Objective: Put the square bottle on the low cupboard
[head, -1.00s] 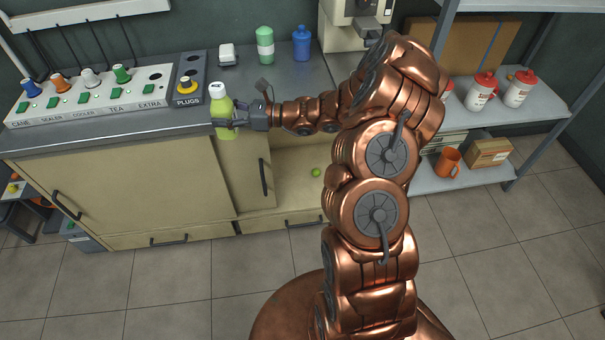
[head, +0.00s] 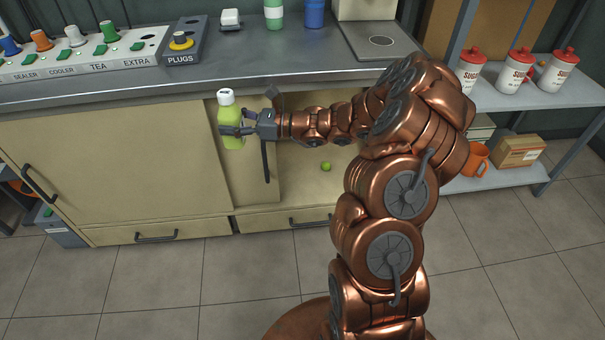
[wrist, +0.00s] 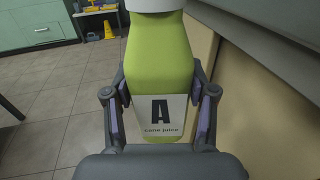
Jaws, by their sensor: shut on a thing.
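The square bottle (head: 231,138) is light green with a white cap and stands upright in my gripper (head: 240,130). In the wrist view the bottle (wrist: 158,65) has a white label with a black A, and a finger presses on each side of it. My gripper is shut on it. In the head view the bottle is in front of the beige cupboard (head: 115,165) under the grey worktop. The cupboard's right part is open, with a small green ball (head: 326,166) inside. I cannot tell which cupboard is the low one.
The worktop (head: 300,62) carries a labelled switch panel (head: 100,60), a plugs box (head: 183,45), a green-and-white bottle (head: 274,14) and a blue one (head: 314,13). A metal shelf (head: 505,97) with several sugar jars stands at right. The tiled floor (head: 240,280) in front is clear.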

